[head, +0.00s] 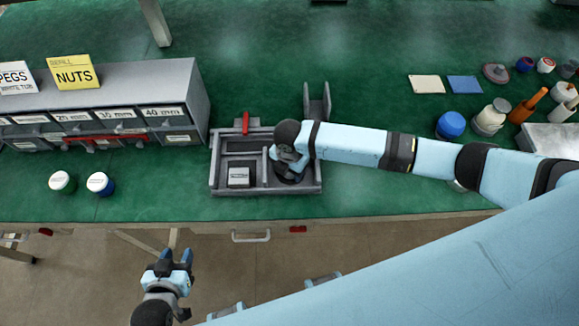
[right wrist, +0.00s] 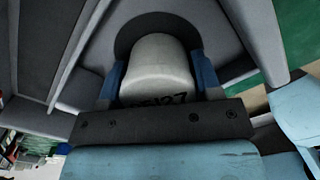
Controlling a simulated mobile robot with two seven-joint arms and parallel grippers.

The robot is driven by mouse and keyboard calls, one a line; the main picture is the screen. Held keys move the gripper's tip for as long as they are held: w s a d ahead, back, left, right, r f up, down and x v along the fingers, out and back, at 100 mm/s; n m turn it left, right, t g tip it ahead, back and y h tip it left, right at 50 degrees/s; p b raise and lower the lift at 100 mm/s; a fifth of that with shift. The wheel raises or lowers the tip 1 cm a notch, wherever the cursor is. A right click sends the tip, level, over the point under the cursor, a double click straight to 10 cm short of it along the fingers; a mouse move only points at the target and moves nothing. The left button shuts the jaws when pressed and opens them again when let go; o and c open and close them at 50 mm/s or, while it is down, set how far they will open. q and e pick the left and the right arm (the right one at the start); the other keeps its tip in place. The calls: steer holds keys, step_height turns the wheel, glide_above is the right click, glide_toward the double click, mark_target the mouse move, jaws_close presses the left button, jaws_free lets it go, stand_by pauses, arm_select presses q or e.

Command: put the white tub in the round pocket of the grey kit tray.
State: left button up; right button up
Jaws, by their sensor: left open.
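The grey kit tray (head: 265,191) lies near the front edge of the green bench. My right gripper (head: 290,172) is down over the tray's right part, and its wrist hides most of what is under it in the head view. In the right wrist view, the white tub (right wrist: 160,70) with dark print stands between the blue fingers of my right gripper (right wrist: 160,85), which touch its sides. A dark round recess (right wrist: 128,40) of the tray shows around the tub; whether the tub rests on its floor is hidden. My left gripper (head: 176,257) is open and empty, in front of the bench.
A small grey-white box (head: 239,177) sits in the tray's front left compartment. A red part (head: 245,122) and a grey bracket (head: 317,103) stand behind. Two jars (head: 62,182), (head: 100,183) stand left, below the labelled bin rack (head: 110,92). Several bottles crowd the right.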

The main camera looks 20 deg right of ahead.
steer(key=o, duration=0.4)
step_height(320, 180, up, 12)
steer(key=shift+r, duration=0.15)
steer(key=s+a+f+m+t+y, duration=0.5)
steer(key=s+a+f+m+y, duration=0.15)
steer(key=m, duration=0.45)
steer(key=s+d+m+t, duration=0.1)
steer(key=m, duration=0.1)
steer(key=s+d+f+m+t, duration=0.1)
steer(key=d+m, duration=0.1)
steer(key=s+d+m+t+h, duration=0.1)
steer(key=d+m, duration=0.1)
steer(key=m, duration=0.1)
steer(key=shift+s+f+t, duration=0.25)
steer(key=shift+f+t, duration=0.05)
steer(key=shift+f, duration=0.05)
steer(key=s+d+m, duration=0.1)
steer(key=s+d, duration=0.1)
steer(key=s+d+f+m+t+h, duration=0.1)
steer(key=s+d+m, duration=0.1)
steer(key=d, duration=0.1)
steer(key=s+d+m+t+h, duration=0.1)
steer(key=d, duration=0.1)
steer(key=shift+s+d+f+m, duration=0.15)
steer(key=shift+s+f+m, duration=0.05)
steer(key=shift+s+m, duration=0.2)
